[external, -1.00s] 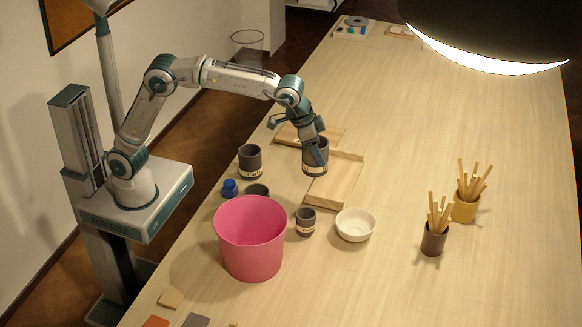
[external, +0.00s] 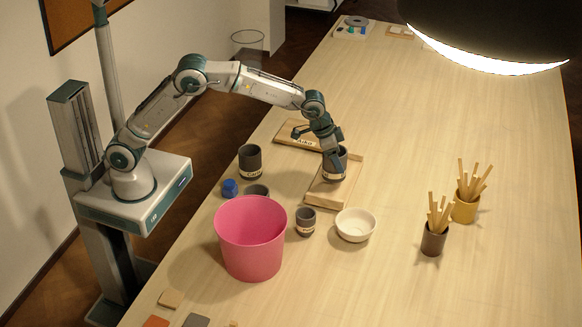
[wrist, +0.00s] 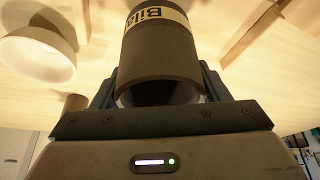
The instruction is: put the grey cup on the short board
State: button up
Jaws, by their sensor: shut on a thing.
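My gripper (external: 333,150) is shut on a dark grey cup with a pale label band (external: 338,174). In the wrist view the same cup (wrist: 162,50) sits between the fingers, with "Bil" readable on its band. The cup is upright over a wooden board with a raised edge (external: 321,196); I cannot tell whether it touches the board. A second wooden board with a dark-lettered label (external: 291,134) lies behind it, partly hidden by my arm. Other dark grey cups stand nearby: a banded one (external: 250,158), a low one (external: 257,190) and a small banded one (external: 305,224).
A pink bucket (external: 250,240), a blue jar (external: 230,188) and a white bowl (external: 355,226) stand near the boards. Two stick holders, brown (external: 434,243) and yellow (external: 465,210), stand at the right. The table's far middle is clear.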

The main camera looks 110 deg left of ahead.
jog(key=shift+f, duration=1.45)
jog(key=shift+f, duration=0.25)
jog(key=o, duration=1.1)
jog(key=shift+r, duration=0.1)
